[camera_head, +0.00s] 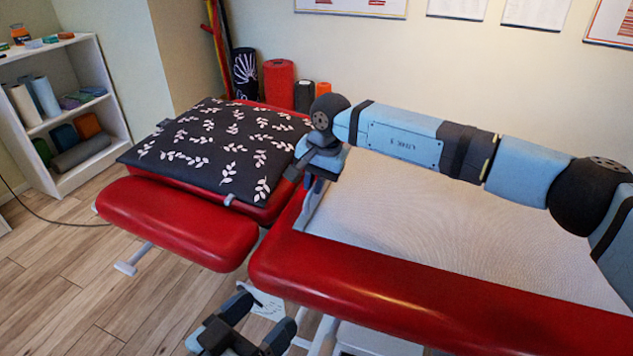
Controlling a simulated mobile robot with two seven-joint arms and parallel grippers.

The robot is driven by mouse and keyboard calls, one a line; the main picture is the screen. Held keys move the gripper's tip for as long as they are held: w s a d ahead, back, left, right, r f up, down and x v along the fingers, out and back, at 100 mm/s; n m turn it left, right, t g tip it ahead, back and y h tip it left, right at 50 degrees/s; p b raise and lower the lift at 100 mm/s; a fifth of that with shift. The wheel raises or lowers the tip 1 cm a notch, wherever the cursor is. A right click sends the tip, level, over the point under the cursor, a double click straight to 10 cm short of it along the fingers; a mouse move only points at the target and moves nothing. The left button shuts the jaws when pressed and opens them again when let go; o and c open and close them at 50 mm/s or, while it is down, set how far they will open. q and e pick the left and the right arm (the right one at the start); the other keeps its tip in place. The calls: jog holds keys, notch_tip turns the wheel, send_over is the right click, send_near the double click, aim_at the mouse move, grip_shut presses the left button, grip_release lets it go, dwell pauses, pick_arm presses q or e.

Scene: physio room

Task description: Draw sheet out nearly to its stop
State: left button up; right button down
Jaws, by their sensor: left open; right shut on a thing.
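The pale, fine-textured sheet (430,215) lies over the red treatment table (400,290) and reaches from the right side of the picture to near the table's left end. My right gripper (304,178) is at the sheet's far left corner and is shut on its end edge; its fingers are partly hidden by the wrist. My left gripper (262,312) is low at the bottom of the picture, in front of the table, open and empty, apart from the sheet.
A dark leaf-patterned pillow (215,145) lies on the red head section, with a red armrest pad (180,220) in front. A white shelf (65,110) stands at the left. Several rolls (279,84) stand by the back wall. The wood floor (60,285) at front left is mostly clear.

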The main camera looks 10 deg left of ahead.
jog(key=c, duration=1.2)
grip_release()
jog(key=shift+o, duration=0.2)
pick_arm(q)
jog(key=r+p, duration=0.1)
jog(key=r+t+p, duration=0.1)
jog(key=r, duration=0.1)
jog(key=r+t+p, duration=0.1)
jog(key=r, duration=0.1)
jog(key=shift+s+a+r+n+p, duration=0.2)
jog(key=shift+a+r+n+p, duration=0.1)
jog(key=shift+p, duration=0.1)
pick_arm(e)
notch_tip(320, 180, up, 14)
jog(key=d, duration=0.2)
jog(key=shift+s+d+f, duration=0.2)
jog(key=shift+s+d, duration=0.1)
jog(key=shift+d, duration=0.05)
pick_arm(q)
jog(key=shift+s+f, duration=0.1)
pick_arm(e)
jog(key=shift+s+f, duration=0.1)
